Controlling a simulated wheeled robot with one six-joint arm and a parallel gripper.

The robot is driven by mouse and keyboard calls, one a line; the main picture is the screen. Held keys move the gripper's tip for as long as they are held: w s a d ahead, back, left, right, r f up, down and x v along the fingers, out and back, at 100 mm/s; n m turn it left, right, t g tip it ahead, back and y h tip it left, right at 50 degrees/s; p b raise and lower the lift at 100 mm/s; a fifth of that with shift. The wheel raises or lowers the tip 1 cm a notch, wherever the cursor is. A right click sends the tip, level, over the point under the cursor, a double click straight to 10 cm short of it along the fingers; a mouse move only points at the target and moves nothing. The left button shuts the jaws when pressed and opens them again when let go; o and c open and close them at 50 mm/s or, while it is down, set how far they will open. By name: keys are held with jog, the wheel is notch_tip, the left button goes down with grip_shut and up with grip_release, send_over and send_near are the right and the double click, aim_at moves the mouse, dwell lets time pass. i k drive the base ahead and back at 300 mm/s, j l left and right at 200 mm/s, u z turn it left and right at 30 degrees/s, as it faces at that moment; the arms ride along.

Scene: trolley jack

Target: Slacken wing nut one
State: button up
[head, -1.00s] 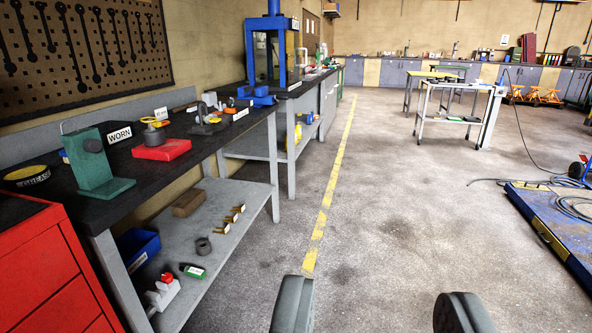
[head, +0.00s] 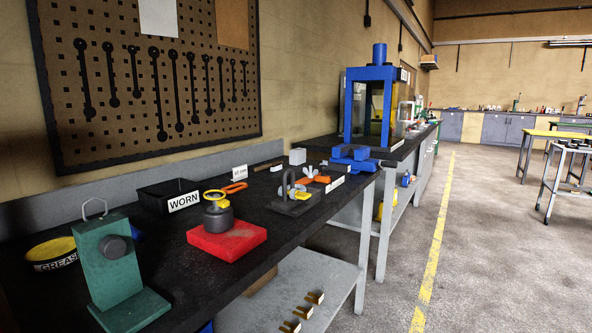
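No part is clear enough to be named as wing nut one. A small dark fixture (head: 291,203) with an upright loop stands on the black bench top, right of centre. A small grey winged shape (head: 308,171) and an orange piece (head: 316,180) show just behind it, too small to tell apart surely. My gripper is out of view, so its distance from these things does not show.
The black workbench (head: 190,295) carries a green stand (head: 108,262), a red block (head: 227,239) with a grey cylinder, a black bin marked WORN (head: 167,195), a grease tin (head: 50,254) and a blue vise (head: 354,157). A blue press (head: 350,105) stands beyond.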

aim_at(316, 172)
jog(key=i+l, duration=0.3)
jog(key=i+l+z, duration=0.1)
jog(key=i+l, duration=0.2)
jog(key=i, duration=0.2)
jog(key=i+l, duration=0.25)
jog(key=i, duration=0.2)
jog(key=i+l+z, duration=0.1)
jog(key=i+l, duration=0.15)
jog(key=i, duration=0.15)
jog(key=i+l, duration=0.25)
jog(key=i, duration=0.2)
jog(key=z, duration=0.05)
